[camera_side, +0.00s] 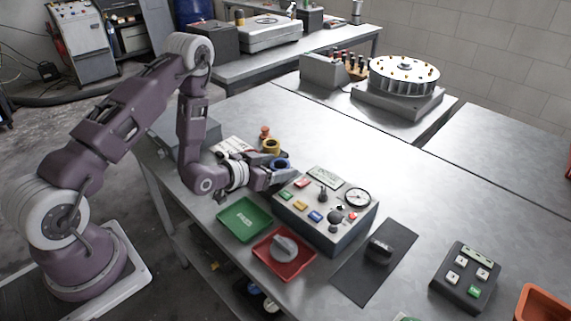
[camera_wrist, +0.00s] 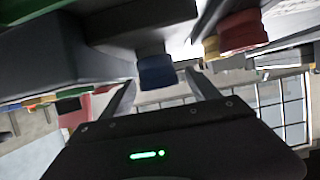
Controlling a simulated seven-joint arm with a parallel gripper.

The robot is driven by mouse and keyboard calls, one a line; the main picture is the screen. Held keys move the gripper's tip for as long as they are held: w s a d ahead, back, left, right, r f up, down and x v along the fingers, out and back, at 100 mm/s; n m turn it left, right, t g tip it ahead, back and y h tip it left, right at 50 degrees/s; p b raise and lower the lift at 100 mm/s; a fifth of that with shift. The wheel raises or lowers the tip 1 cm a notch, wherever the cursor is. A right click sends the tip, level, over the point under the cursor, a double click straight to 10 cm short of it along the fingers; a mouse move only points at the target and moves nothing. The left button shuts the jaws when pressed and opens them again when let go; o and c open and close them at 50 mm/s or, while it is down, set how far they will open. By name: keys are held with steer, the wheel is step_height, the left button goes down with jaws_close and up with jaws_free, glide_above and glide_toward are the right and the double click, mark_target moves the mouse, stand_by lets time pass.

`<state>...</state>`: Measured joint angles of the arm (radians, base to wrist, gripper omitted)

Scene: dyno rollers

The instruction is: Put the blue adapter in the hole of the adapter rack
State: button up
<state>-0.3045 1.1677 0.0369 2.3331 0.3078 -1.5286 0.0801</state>
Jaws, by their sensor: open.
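The blue adapter (camera_side: 280,164) shows in the side view as a blue ring just above and behind my gripper (camera_side: 276,178). In the wrist view the blue adapter (camera_wrist: 156,72) lies between the two fingers of my open gripper (camera_wrist: 162,80), with gaps seen at its sides. I cannot tell whether a finger touches it. A yellow adapter (camera_side: 270,146) and an orange-red one (camera_side: 265,132) stand in a row behind it. A dark block beside them (camera_wrist: 140,22) looks like the adapter rack. Its holes are hidden.
A control box (camera_side: 325,212) with buttons and a dial stands close right of my gripper. A green tray (camera_side: 244,219) and a red tray (camera_side: 284,256) with a grey part lie in front.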

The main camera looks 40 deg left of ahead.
steer(key=v, duration=0.3)
steer(key=shift+s+a+r, duration=0.1)
steer(key=shift+s+r, duration=0.05)
steer(key=shift+s, duration=0.05)
steer(key=shift+w+r, duration=0.15)
steer(key=shift+r, duration=0.1)
steer(key=s+d+r+g+y, duration=0.1)
steer(key=s+r+g, duration=0.1)
steer(key=r, duration=0.6)
steer(key=s+d+r+g, duration=0.2)
steer(key=s+r, duration=0.1)
steer(key=r, duration=0.6)
steer(key=s+d+r+g, duration=0.1)
steer(key=s+r, duration=0.4)
steer(key=s, duration=0.5)
steer(key=shift+s+d+r+g, duration=0.25)
steer(key=shift+s+d+g, duration=0.15)
steer(key=shift+d, duration=0.5)
steer(key=shift+o, duration=0.4)
steer(key=s+d+r+g+h, duration=0.1)
steer(key=s+d+g, duration=0.1)
steer(key=s, duration=1.1)
steer(key=shift+d, duration=0.5)
steer(key=shift+s+r, duration=0.1)
